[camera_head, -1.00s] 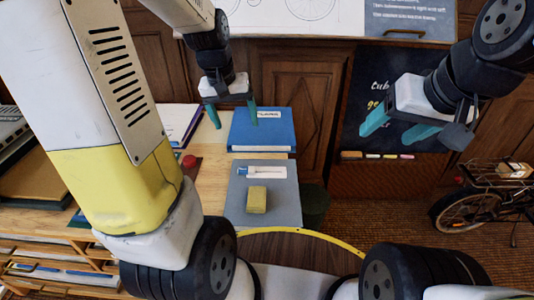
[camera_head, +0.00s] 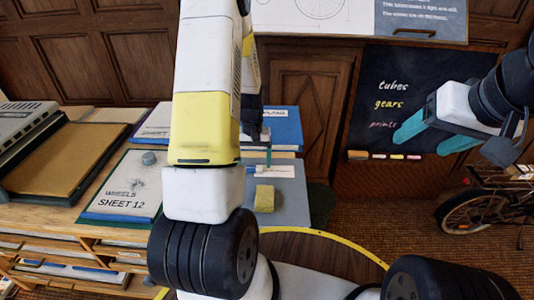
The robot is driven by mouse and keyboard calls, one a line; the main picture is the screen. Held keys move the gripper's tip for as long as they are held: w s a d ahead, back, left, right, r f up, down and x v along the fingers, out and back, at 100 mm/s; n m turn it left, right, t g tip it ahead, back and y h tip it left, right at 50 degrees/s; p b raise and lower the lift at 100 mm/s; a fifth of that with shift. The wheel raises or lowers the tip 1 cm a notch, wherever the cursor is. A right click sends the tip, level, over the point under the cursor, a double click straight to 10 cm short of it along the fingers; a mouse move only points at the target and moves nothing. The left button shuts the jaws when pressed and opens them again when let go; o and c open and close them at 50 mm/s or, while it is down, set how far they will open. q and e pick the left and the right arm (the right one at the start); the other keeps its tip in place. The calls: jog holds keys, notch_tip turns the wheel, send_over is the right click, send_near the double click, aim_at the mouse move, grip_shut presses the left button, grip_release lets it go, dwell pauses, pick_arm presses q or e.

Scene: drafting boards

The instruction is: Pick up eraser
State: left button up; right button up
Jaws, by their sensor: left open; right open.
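A yellow block, which looks like the eraser (camera_head: 265,198), lies on the front part of a grey board (camera_head: 290,203) at the table's right end. My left gripper (camera_head: 262,155) is mostly hidden behind my own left arm. My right gripper (camera_head: 421,142) is open and empty, off to the right in front of the blackboard, away from the table.
A blue binder (camera_head: 284,130) lies behind the grey board. A white and blue item (camera_head: 275,171) lies on the board behind the block. A clipboard marked Sheet 12 (camera_head: 122,188) lies to the left. A chalk ledge (camera_head: 385,156) and bicycle (camera_head: 485,205) are at right.

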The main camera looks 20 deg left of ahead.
pick_arm(q)
notch_tip(320, 180, down, 2)
jog(key=shift+f, duration=0.2)
jog(key=c, duration=1.6)
jog(key=shift+o, duration=0.2)
jog(key=shift+r, duration=0.15)
notch_tip(320, 180, up, 4)
jog(key=shift+f, duration=0.2)
jog(key=s+d, duration=0.2)
jog(key=s, duration=0.2)
jog(key=s+d, duration=0.2)
jog(key=s, duration=0.3)
jog(key=s+d+r, duration=0.1)
jog(key=s+d, duration=0.2)
jog(key=s, duration=0.2)
jog(key=shift+s+r, duration=0.1)
jog(key=shift+s, duration=0.15)
